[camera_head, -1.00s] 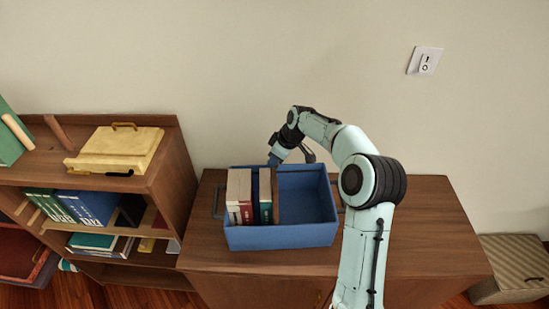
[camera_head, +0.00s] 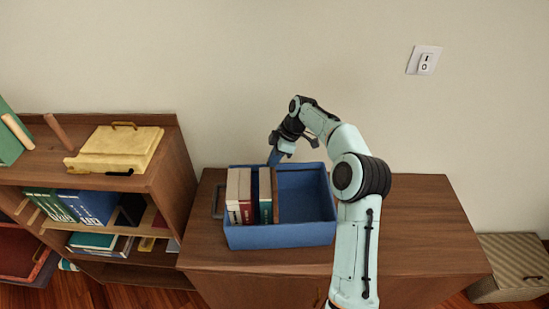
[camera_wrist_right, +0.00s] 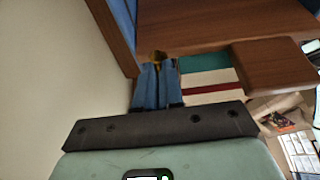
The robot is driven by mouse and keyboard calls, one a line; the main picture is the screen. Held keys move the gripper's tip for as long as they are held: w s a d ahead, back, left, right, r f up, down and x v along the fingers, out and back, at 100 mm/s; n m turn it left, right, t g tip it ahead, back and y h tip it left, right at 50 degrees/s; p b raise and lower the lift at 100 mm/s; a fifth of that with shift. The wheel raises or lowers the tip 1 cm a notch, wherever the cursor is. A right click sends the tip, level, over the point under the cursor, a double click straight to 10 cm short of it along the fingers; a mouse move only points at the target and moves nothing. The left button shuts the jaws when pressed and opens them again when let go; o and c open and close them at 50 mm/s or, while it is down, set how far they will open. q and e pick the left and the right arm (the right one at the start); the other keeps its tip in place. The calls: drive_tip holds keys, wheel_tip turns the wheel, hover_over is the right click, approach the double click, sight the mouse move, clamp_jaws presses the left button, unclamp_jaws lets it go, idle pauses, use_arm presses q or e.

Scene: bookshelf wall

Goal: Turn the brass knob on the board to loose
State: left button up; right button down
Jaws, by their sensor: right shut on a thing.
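The brass knob (camera_wrist_right: 159,56) shows as a small yellowish piece at the fingertips in the right wrist view, mostly hidden by the fingers. Beside it is a brown wooden board (camera_wrist_right: 205,25). In the head view, a thin brown board edge (camera_head: 275,193) stands in the blue bin, right of the books, and the knob is hidden there. My right gripper (camera_head: 274,157) reaches over the bin's back rim. Its blue fingers (camera_wrist_right: 158,72) are shut on the knob. I cannot read the knob's setting. My left gripper is not in view.
The blue bin (camera_head: 280,237) holds several upright books (camera_head: 240,190) on its left side; its right side is empty. It sits on a brown cabinet (camera_head: 425,225). A bookshelf (camera_head: 170,185) stands at left. The wall is close behind, with a switch (camera_head: 424,60).

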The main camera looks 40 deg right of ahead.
drive_tip(key=c, duration=1.3)
unclamp_jaws()
drive_tip(key=shift+o, duration=0.2)
drive_tip(key=v, duration=1.3)
drive_tip(key=shift+r, duration=0.15)
